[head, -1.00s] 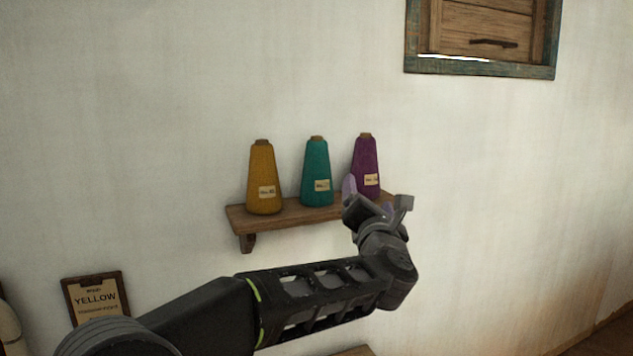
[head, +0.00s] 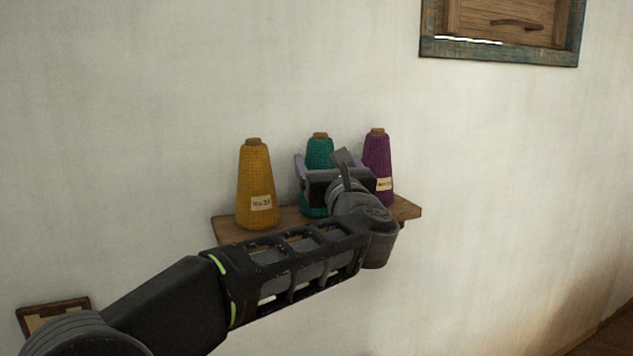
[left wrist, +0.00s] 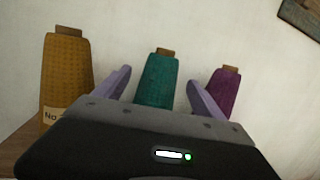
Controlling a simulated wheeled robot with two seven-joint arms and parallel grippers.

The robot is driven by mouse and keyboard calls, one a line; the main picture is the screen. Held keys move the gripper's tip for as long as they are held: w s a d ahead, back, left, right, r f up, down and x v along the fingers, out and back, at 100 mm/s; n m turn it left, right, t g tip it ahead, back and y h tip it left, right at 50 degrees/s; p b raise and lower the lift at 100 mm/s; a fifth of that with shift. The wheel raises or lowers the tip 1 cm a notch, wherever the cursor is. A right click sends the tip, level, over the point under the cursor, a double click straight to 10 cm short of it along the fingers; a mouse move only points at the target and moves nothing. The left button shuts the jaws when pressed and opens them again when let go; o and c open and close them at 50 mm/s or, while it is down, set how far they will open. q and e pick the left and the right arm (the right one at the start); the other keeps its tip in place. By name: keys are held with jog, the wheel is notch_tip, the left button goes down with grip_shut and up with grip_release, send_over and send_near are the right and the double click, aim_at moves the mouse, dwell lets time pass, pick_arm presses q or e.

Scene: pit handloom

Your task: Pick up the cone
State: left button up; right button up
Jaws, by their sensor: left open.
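Three yarn cones stand upright on a wooden wall shelf (head: 234,229): a yellow cone (head: 256,180) at the left, a teal cone (head: 319,154) in the middle and a purple cone (head: 377,155) at the right. My left gripper (head: 322,164) is open in front of the teal cone and hides part of it. In the left wrist view the teal cone (left wrist: 157,80) shows between the two open fingers. The yellow cone (left wrist: 67,75) is outside the left finger and the purple cone (left wrist: 224,90) outside the right one. I cannot tell whether the fingers reach around the teal cone. My right gripper is not in view.
A small framed board (head: 50,312) is at the lower left, partly behind my arm. A wooden shutter with a blue-green frame (head: 500,50) is high on the right. The pale wall stands close behind the shelf.

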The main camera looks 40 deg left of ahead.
pick_arm(q)
jog(key=shift+s+d+r, duration=0.1)
jog(key=shift+s+d, duration=0.05)
jog(key=shift+d, duration=0.1)
jog(key=shift+p+x, duration=0.45)
jog(key=shift+x, duration=0.5)
jog(key=shift+w+a, duration=0.3)
jog(key=shift+a, duration=0.05)
jog(key=shift+w+a+r+p, duration=0.1)
jog(key=shift+w+a+p, duration=0.1)
jog(key=shift+p, duration=0.15)
jog(key=p+x, duration=0.2)
jog(key=x, duration=0.2)
jog(key=shift+w+a+p, duration=0.15)
jog(key=shift+a+p, duration=0.15)
jog(key=shift+a, duration=0.05)
jog(key=shift+c, duration=0.2)
grip_shut()
